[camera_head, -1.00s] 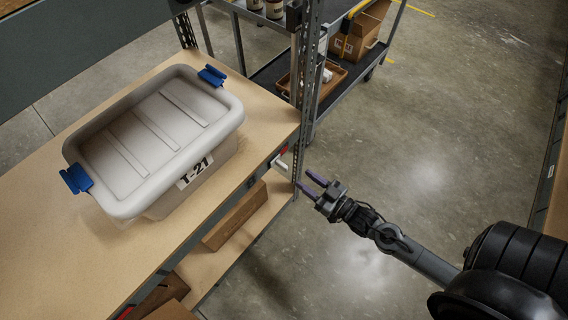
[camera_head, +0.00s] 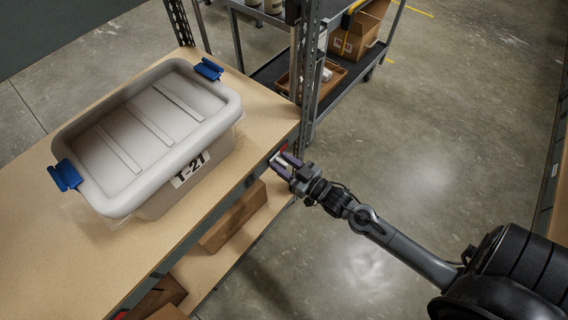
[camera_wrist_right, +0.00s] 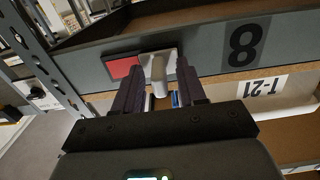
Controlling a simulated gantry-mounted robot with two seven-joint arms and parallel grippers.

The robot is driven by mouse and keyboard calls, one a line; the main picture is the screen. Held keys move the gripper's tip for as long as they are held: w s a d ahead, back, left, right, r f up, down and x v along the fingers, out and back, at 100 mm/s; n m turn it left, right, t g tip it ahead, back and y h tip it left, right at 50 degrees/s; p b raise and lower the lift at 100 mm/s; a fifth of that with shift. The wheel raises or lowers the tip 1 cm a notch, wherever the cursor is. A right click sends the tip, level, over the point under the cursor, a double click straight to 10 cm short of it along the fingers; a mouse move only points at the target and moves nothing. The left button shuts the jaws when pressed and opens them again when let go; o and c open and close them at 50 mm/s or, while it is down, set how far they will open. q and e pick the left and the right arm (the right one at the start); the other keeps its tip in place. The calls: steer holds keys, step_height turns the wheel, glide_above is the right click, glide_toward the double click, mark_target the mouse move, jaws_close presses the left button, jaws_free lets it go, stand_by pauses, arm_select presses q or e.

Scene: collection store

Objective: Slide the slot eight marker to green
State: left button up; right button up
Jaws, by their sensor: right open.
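The slot eight marker shows in the right wrist view as a pale slider tab (camera_wrist_right: 157,68) on the grey shelf-edge rail. A red patch (camera_wrist_right: 122,67) shows to its left, and the black number 8 (camera_wrist_right: 246,41) is to its right. My right gripper (camera_wrist_right: 157,90) is open, with its dark purple fingers on either side of the tab; I cannot tell whether they touch it. In the head view, my right gripper (camera_head: 280,164) is at the shelf's front edge near the upright, by the red patch (camera_head: 278,152). No green shows on the marker. My left gripper is not in view.
A grey lidded tote (camera_head: 150,135) with blue clips, labelled T-21, sits on the wooden shelf (camera_head: 50,240). A perforated metal upright (camera_head: 309,75) stands close beyond my right gripper. A cart (camera_head: 340,85) with boxes is behind it. The floor on the right is clear.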

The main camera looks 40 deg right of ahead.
mark_target(284, 147)
steer(key=c, duration=0.6)
jaws_close()
steer(key=shift+d, duration=0.3)
steer(key=d, duration=0.1)
steer(key=d+p, duration=0.1)
steer(key=d, duration=0.2)
steer(key=shift+w+d+f+p, duration=0.1)
steer(key=shift+w+d+p, duration=0.1)
steer(key=shift+w+p, duration=0.15)
steer(key=shift+a, duration=0.2)
steer(key=shift+o, duration=1.4)
jaws_free()
steer(key=o, duration=0.3)
steer(key=shift+d, duration=0.2)
